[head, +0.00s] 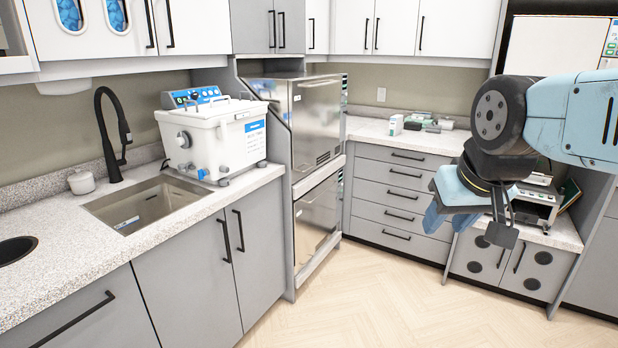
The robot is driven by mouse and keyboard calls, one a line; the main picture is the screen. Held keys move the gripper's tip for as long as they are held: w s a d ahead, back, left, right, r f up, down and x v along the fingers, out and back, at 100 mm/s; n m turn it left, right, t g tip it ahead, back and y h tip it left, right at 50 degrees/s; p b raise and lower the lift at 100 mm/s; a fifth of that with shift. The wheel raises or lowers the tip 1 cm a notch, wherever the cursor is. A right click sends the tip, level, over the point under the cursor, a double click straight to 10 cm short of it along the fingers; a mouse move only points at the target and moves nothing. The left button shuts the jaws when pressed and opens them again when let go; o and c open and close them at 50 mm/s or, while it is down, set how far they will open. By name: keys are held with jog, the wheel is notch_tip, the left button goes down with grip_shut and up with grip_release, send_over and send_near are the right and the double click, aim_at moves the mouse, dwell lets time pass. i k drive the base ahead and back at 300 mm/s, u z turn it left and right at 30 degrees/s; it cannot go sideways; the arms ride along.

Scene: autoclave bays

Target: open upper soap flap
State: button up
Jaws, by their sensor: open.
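Two stainless-steel units are stacked in a grey cabinet left of centre in the head view. The upper unit (318,122) has a handle (319,83) along its top, and its front appears shut. The lower unit (317,218) is below it, also apparently shut. No soap flap can be made out; any flap inside is hidden. My gripper (468,228) hangs on the right side, fingers pointing down, open and empty. In the picture it is well to the right of the upper unit and apart from it.
A white tub machine (214,138) stands on the left counter (60,230) beside a sink (148,203) with a black tap (112,125). A grey drawer unit (398,190) stands behind, left of my gripper. The wooden floor (370,300) in front is clear.

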aim_at(342, 111)
jog(key=z, duration=0.05)
jog(key=i, duration=1.25)
jog(key=z, duration=0.25)
jog(key=i, duration=2.1)
jog(key=z, duration=0.2)
